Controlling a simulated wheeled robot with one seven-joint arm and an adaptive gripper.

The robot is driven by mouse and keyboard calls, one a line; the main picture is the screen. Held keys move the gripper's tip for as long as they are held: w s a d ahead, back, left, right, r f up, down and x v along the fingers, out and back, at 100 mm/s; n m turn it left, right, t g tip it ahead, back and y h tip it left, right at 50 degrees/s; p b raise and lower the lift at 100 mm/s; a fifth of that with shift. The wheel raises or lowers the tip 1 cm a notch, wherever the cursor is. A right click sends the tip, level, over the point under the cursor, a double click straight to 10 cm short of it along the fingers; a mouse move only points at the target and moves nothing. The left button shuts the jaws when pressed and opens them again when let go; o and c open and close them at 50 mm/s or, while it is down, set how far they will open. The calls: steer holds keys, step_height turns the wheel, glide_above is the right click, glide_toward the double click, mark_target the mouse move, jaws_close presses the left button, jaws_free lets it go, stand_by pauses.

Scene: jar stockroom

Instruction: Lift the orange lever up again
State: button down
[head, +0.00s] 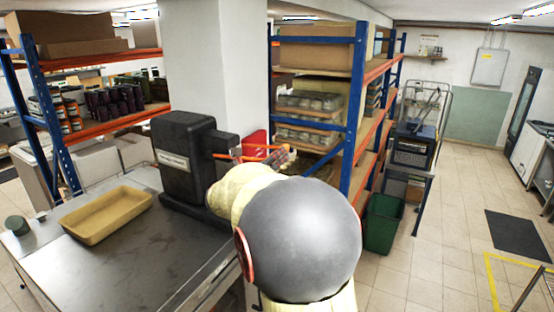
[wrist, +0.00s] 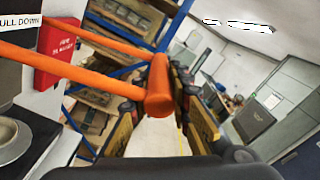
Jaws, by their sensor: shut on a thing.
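The orange lever (head: 238,156) sticks out roughly level to the right from a dark machine (head: 180,165) on the metal counter. In the wrist view, the lever (wrist: 95,42) shows as two orange bars joined by a thick orange crossbar. My gripper (head: 280,157) is at the lever's outer end. In the wrist view, the fingers of my gripper (wrist: 160,98) are on both sides of the crossbar, shut on it. My arm hides part of the machine's right side and the counter's edge.
A red box (wrist: 58,52) is close behind the lever. A tan tray (head: 108,214) and a small dark green round thing (head: 17,225) are on the counter (head: 130,262). Blue and orange shelving (head: 354,110) stands behind. A green bin (head: 383,222) is on the floor, with clear floor right.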

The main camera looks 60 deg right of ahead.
step_height(320, 180, up, 2)
steer(key=shift+w+r, duration=0.1)
steer(key=c, duration=1.7)
jaws_free()
steer(key=shift+r, duration=0.1)
steer(key=shift+o, duration=0.2)
steer(key=shift+d, duration=0.1)
steer(key=shift+a, duration=0.2)
steer(key=s+a+f, duration=0.1)
steer(key=a, duration=1)
steer(key=shift+s+a+f, duration=0.2)
steer(key=shift+a+f, duration=0.05)
steer(key=shift+f, duration=0.15)
steer(key=shift+d, duration=0.1)
